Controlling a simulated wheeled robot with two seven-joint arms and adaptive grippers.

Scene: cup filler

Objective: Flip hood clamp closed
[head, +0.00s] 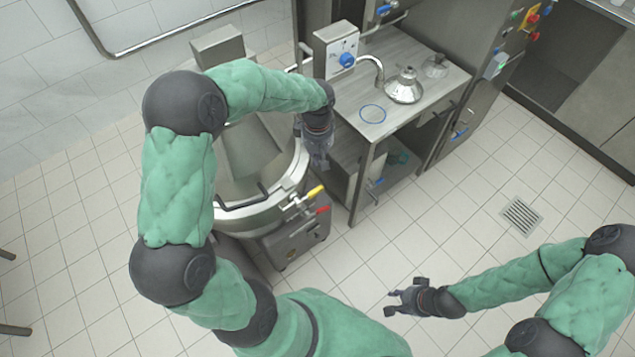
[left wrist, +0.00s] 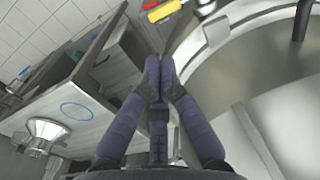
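The round steel machine (head: 290,190) has an open bowl with a wide rim, also seen in the left wrist view (left wrist: 215,60). A yellow handle (head: 314,192) and a red handle (head: 322,210) stick out at its front right; the yellow one shows in the left wrist view (left wrist: 165,10). I cannot tell for certain which part is the hood clamp. My left gripper (head: 320,163) points down beside the right outer edge of the rim. Its fingertips are together in the left wrist view (left wrist: 160,62), with nothing visible between them. My right gripper (head: 391,301) is open and empty above the floor.
A steel table (head: 405,120) stands right of the machine, close to my left gripper. It carries a blue ring (head: 373,114) and a metal funnel-like part (head: 403,87). A control box (head: 336,50) stands behind. The tiled floor around the drain (head: 522,216) is clear.

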